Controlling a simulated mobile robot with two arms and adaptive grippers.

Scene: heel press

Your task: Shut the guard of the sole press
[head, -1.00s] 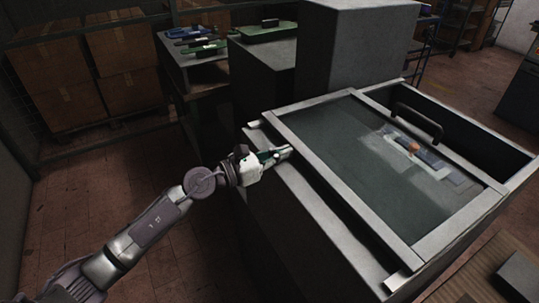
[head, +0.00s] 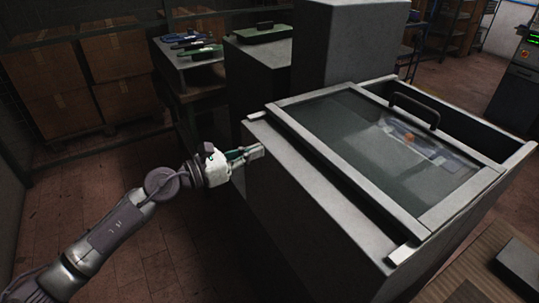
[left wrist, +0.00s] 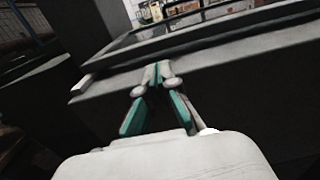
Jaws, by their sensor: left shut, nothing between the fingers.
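The sole press is a big grey block (head: 330,215) right of centre in the head view. Its guard, a grey frame (head: 340,155) around a clear pane with a dark handle (head: 414,108), lies on top. An open dark gap shows between the guard's handle side and the far right wall. Blurred blue, white and orange parts (head: 408,137) show through the pane. My left gripper (head: 262,150) is shut and empty, beside the press's upper left edge; whether it touches is unclear. In the left wrist view its fingertips (left wrist: 158,72) meet in front of the grey press (left wrist: 240,100). My right gripper is not in view.
A tall grey block (head: 350,45) stands behind the press. A table with coloured trays (head: 190,42) is at the back, beside shelves of cardboard boxes (head: 60,90). A dark block (head: 520,262) lies at the lower right. The tiled floor at left is clear.

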